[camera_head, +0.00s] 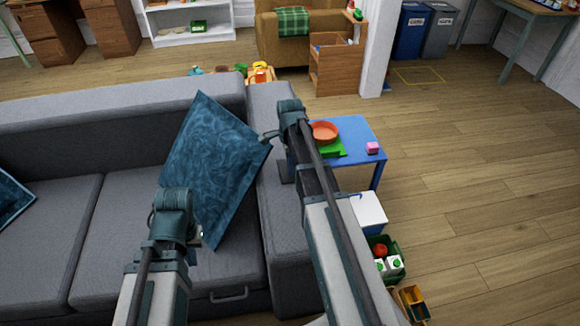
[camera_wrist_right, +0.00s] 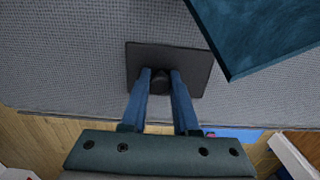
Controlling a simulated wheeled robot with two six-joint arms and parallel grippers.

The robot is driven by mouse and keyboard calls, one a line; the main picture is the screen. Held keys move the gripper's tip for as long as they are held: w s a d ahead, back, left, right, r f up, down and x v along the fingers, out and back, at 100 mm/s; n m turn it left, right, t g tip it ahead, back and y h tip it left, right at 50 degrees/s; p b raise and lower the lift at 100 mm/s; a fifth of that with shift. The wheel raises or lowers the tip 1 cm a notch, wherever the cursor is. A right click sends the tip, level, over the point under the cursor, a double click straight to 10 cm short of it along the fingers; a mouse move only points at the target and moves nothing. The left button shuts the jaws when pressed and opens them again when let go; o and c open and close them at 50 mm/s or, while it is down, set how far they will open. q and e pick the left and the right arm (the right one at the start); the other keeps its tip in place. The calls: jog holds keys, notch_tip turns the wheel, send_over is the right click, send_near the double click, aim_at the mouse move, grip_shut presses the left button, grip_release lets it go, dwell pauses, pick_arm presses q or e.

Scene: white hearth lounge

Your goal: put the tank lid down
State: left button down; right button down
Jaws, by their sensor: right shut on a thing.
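The tank lid is a dark square plate with a round knob. In the right wrist view the lid (camera_wrist_right: 145,62) lies flat over grey sofa fabric, with my right gripper (camera_wrist_right: 161,78) shut on its knob. I cannot tell whether the plate touches the fabric. In the head view a dark edge of the lid (camera_head: 285,172) shows over the sofa arm, below my right wrist; the right gripper is mostly hidden there. My left gripper (camera_head: 196,238) hangs over the seat in front of the blue cushion; its fingers are mostly hidden.
The grey sofa (camera_head: 100,110) fills the left. A blue cushion (camera_head: 212,165) leans close to the lid. A blue table (camera_head: 355,130) with an orange bowl (camera_head: 324,131) and pink block (camera_head: 372,148) stands beyond the sofa arm. Open wooden floor lies to the right.

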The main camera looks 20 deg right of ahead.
jog(key=c, duration=0.7)
grip_release()
jog(key=shift+r, duration=0.15)
notch_tip(320, 180, up, 12)
jog(key=p, duration=1.2)
jog(key=shift+p, duration=0.3)
jog(key=shift+a, duration=0.1)
